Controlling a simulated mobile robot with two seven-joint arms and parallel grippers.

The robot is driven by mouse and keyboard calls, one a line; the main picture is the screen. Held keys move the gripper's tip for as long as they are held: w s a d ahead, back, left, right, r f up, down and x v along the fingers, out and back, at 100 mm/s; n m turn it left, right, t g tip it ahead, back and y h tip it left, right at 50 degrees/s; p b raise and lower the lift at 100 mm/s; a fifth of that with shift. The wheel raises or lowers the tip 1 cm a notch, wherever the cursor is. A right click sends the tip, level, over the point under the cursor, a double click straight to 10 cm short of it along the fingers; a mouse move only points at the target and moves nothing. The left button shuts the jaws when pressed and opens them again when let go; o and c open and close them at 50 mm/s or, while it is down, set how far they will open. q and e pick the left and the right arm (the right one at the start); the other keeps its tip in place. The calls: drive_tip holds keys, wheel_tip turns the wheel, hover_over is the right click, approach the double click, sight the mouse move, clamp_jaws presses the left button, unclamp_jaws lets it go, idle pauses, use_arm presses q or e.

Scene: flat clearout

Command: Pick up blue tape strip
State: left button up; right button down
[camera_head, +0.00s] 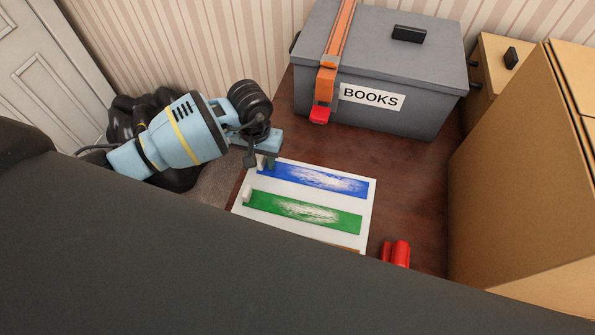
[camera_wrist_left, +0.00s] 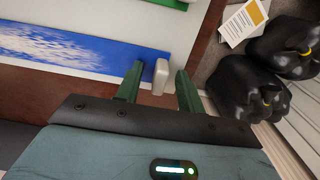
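The blue tape strip (camera_head: 315,180), with a worn whitish patch, lies flat along the far edge of a white sheet (camera_head: 367,217). In the left wrist view the blue strip (camera_wrist_left: 110,52) ends in a small pale tab (camera_wrist_left: 160,77). My left gripper (camera_head: 267,162) is over the strip's left end. In the left wrist view its two green fingers (camera_wrist_left: 162,84) stand apart on either side of the tab, with a gap on each side. It is open and holds nothing. My right gripper is not in view.
A green strip (camera_head: 300,211) lies parallel, nearer on the sheet. A grey BOOKS box (camera_head: 385,65) with an orange strap stands behind. A cardboard box (camera_head: 520,180) is at the right. A red object (camera_head: 396,253) lies in front. Black bags (camera_wrist_left: 250,85) lie beyond the table edge.

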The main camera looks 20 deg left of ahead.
use_arm(q)
clamp_jaws()
idle(0.3)
wheel_tip(320, 180, up, 10)
drive_tip(key=shift+r, duration=0.1)
idle(0.4)
drive_tip(key=s+d+r, duration=0.1)
drive_tip(key=s+r, duration=0.5)
drive_tip(key=s, duration=0.4)
drive_tip(key=shift+d+r+m, duration=0.3)
drive_tip(key=shift+d, duration=0.1)
